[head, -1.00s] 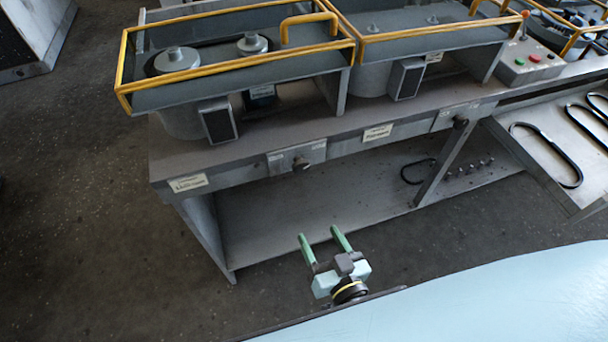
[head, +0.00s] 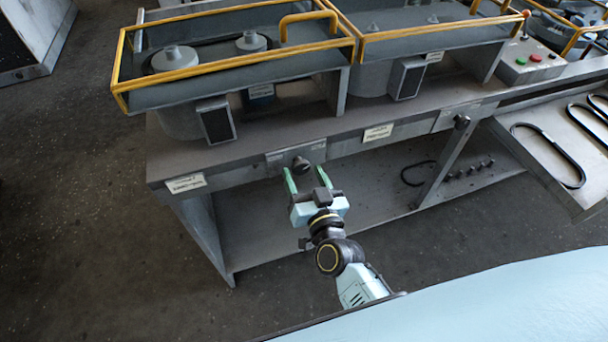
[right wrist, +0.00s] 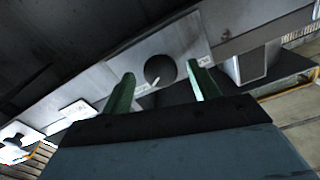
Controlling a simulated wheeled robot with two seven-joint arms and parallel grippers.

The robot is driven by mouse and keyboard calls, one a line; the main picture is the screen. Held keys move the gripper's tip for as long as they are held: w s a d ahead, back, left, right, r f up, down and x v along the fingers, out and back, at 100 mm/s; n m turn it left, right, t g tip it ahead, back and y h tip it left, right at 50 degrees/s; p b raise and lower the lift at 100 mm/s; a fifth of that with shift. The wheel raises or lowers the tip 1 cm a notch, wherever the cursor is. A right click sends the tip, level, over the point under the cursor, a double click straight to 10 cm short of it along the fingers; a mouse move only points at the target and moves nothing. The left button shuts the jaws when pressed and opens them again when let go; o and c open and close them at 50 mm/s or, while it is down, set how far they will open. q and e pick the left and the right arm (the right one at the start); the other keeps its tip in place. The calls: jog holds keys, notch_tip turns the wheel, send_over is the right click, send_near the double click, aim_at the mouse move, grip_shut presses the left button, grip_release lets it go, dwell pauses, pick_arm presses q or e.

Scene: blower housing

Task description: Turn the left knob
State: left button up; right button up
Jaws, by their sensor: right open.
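The left knob (head: 301,164) is a dark round knob on a grey plate on the bench's front rail. A second knob (head: 461,121) sits farther right on the same rail. My left gripper is not in view.
The bench (head: 235,165) carries machines with yellow guard rails (head: 240,68) above the knobs. A lower shelf (head: 262,215) lies under the rail. A sloped tray (head: 555,160) with black loops is at the right. The floor at left is clear.

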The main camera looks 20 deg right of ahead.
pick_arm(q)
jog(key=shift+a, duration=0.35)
pick_arm(e)
jog(key=shift+w, duration=0.35)
jog(key=c, duration=1)
jog(key=shift+o, duration=0.2)
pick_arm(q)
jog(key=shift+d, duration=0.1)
